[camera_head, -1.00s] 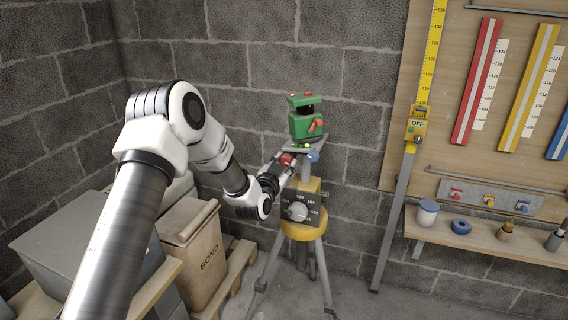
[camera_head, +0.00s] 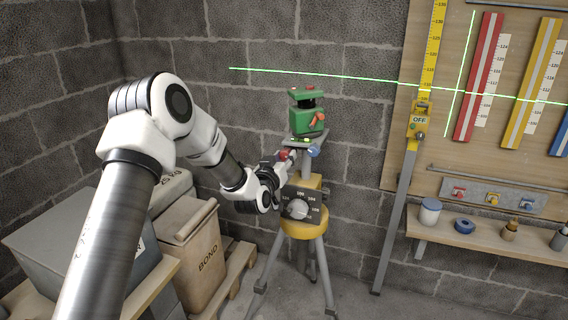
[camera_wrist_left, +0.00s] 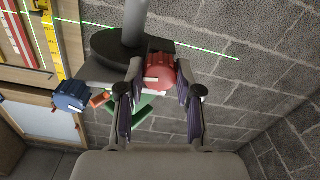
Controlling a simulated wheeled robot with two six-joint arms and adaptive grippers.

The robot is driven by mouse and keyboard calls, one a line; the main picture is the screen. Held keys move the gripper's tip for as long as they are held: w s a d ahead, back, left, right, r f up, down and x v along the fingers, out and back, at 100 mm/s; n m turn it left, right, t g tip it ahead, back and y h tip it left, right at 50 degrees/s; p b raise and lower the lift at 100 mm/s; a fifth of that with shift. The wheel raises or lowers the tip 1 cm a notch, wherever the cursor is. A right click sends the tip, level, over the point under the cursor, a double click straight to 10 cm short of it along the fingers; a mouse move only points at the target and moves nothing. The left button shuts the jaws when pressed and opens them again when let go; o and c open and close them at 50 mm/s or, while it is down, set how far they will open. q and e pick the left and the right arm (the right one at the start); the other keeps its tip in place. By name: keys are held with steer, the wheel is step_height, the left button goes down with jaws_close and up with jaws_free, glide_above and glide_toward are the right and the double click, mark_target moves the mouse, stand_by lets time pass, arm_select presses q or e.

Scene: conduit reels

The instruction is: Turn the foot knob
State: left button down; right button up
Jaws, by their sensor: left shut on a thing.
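The green laser level (camera_head: 307,118) stands on a plate on top of the yellow-headed tripod (camera_head: 303,224). Below it are a red foot knob (camera_wrist_left: 161,71) and a blue foot knob (camera_wrist_left: 72,95); the blue one also shows in the head view (camera_head: 313,151). My left gripper (camera_wrist_left: 158,92) is shut on the red knob, with one finger on each side of it. In the head view my left gripper (camera_head: 285,160) reaches the knob from the left and partly hides it. My right gripper is not in view.
A dark box with a numbered dial (camera_head: 298,208) sits on the tripod. A green laser line slopes down rightward across wall and board (camera_head: 400,50). A yellow staff with an OFF box (camera_head: 418,121) stands right. Crates and a BOND bin (camera_head: 205,255) are left.

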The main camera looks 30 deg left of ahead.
arm_select(q)
steer(key=shift+n+b, duration=0.6)
steer(key=shift+n, duration=0.6)
steer(key=c, duration=0.8)
jaws_free()
steer(key=shift+o, duration=0.2)
steer(key=shift+s, duration=0.1)
steer(key=v, duration=1.1)
steer(key=shift+s, duration=0.4)
steer(key=shift+f, duration=0.1)
